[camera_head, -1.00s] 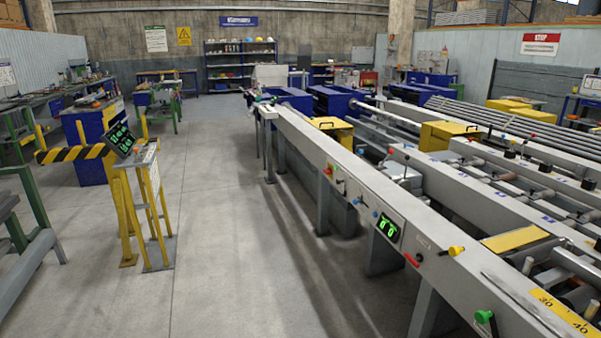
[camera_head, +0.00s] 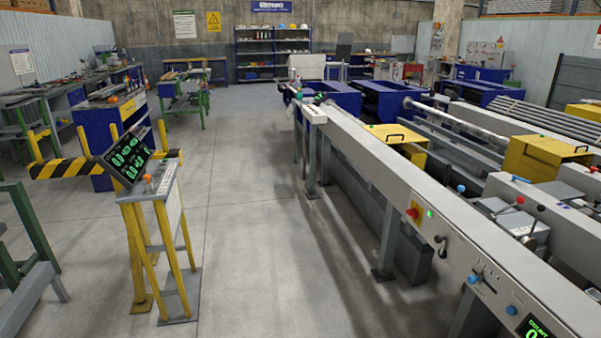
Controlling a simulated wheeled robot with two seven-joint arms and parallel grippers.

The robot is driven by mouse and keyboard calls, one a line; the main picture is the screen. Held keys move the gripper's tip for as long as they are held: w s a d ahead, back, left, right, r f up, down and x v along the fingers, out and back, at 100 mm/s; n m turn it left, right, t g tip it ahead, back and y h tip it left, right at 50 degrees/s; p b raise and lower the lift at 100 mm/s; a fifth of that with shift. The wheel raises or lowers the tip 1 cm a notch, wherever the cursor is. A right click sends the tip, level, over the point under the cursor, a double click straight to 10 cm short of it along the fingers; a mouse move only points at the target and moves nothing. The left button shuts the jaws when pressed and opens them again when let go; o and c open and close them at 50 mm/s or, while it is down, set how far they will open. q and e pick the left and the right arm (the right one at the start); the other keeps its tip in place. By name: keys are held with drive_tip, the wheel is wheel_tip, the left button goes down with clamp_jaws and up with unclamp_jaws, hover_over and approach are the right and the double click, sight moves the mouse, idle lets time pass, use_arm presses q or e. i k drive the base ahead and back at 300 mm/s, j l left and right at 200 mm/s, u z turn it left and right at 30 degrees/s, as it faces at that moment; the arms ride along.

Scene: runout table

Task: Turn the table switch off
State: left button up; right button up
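The long grey runout table (camera_head: 380,165) runs from the back middle to the front right. On its near side face is a red rotary switch on a yellow plate (camera_head: 412,211), with a lit green lamp (camera_head: 430,213) just to its right. A dark lever-like knob (camera_head: 440,245) sits lower on the same face. Further right are a blue-knobbed control (camera_head: 473,279) and a blue button (camera_head: 512,311). No label shows which of these is the table switch. Neither of my grippers is in view.
A control stand with a dark display (camera_head: 127,158) and yellow legs stands at left, beside a black-and-yellow striped barrier (camera_head: 68,167). The grey floor (camera_head: 260,230) between stand and table is clear. A green-lit counter display (camera_head: 533,328) is cut off at lower right.

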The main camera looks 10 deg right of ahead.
sight(413, 213)
drive_tip(key=i, duration=1.05)
drive_tip(key=i+j+z, duration=0.1)
drive_tip(key=i, duration=0.95)
